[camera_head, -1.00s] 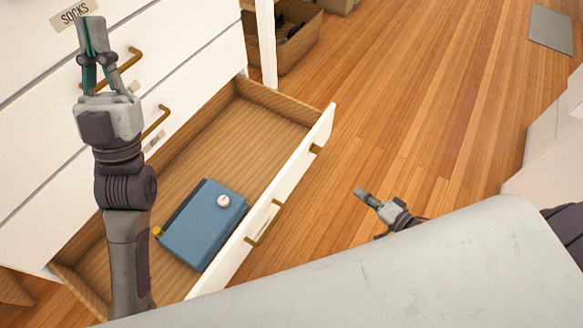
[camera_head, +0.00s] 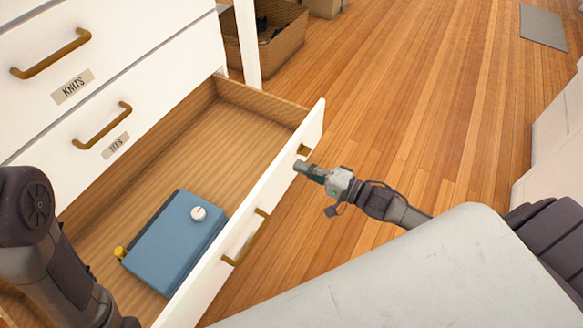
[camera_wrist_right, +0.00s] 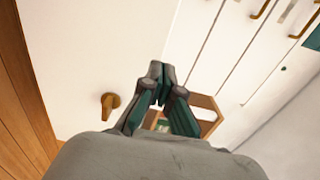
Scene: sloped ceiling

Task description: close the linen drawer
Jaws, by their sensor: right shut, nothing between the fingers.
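The open bottom drawer (camera_head: 283,188) of the white dresser is pulled far out, its wooden inside showing. Its label is not readable here. In the right wrist view the shut fingertips (camera_wrist_right: 159,84) show before a white panel with a brass piece (camera_wrist_right: 110,103). My left gripper is out of view.
A blue book-like object (camera_head: 178,240) with a round white item (camera_head: 198,213) on it lies in the drawer, beside a yellow knob-like item (camera_head: 119,252). A woven basket (camera_head: 283,45) stands behind.

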